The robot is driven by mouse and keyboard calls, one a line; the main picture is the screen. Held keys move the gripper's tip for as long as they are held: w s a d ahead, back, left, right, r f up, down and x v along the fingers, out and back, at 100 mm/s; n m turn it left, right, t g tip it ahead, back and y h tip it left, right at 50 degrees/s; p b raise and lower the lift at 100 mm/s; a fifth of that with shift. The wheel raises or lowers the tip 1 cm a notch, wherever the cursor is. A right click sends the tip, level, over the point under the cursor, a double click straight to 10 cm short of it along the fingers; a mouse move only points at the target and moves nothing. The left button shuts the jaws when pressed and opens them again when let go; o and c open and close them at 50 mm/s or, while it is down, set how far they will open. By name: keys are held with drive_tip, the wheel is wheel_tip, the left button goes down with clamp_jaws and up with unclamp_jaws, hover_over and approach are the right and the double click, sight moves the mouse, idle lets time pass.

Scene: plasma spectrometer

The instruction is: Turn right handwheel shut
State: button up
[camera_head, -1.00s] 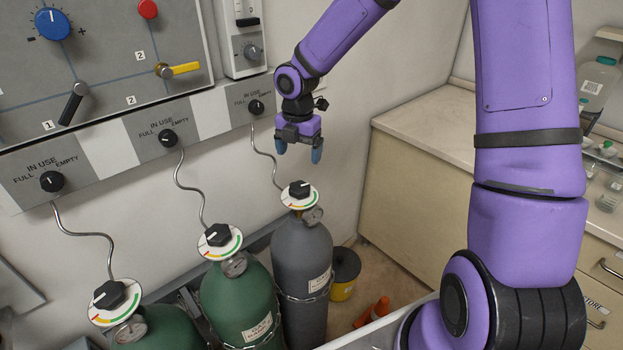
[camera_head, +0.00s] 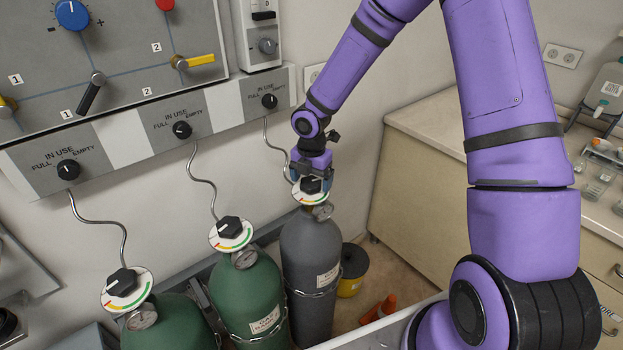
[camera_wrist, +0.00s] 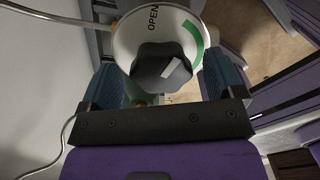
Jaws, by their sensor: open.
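The right handwheel (camera_head: 311,186) is a black knob with a pale pointer mark on a white dial, on top of the grey cylinder (camera_head: 311,255). My gripper (camera_head: 310,178) is right at it from above. In the wrist view the handwheel (camera_wrist: 160,72) lies between my two blue fingertips (camera_wrist: 162,84), with a finger on each side. The jaws are open; whether either finger touches the knob I cannot tell. The dial (camera_wrist: 140,35) shows the word OPEN and a green arc. Its lower part is hidden by the knob and my gripper.
Two green cylinders (camera_head: 247,300) with similar handwheels (camera_head: 229,228) stand to the left. A control panel (camera_head: 110,60) is on the wall behind. A counter (camera_head: 430,125) stands to the right. A yellow and black bucket (camera_head: 352,270) and orange cone (camera_head: 378,308) lie on the floor.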

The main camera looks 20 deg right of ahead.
drive_tip(key=c, duration=0.9)
drive_tip(key=shift+c, duration=0.2)
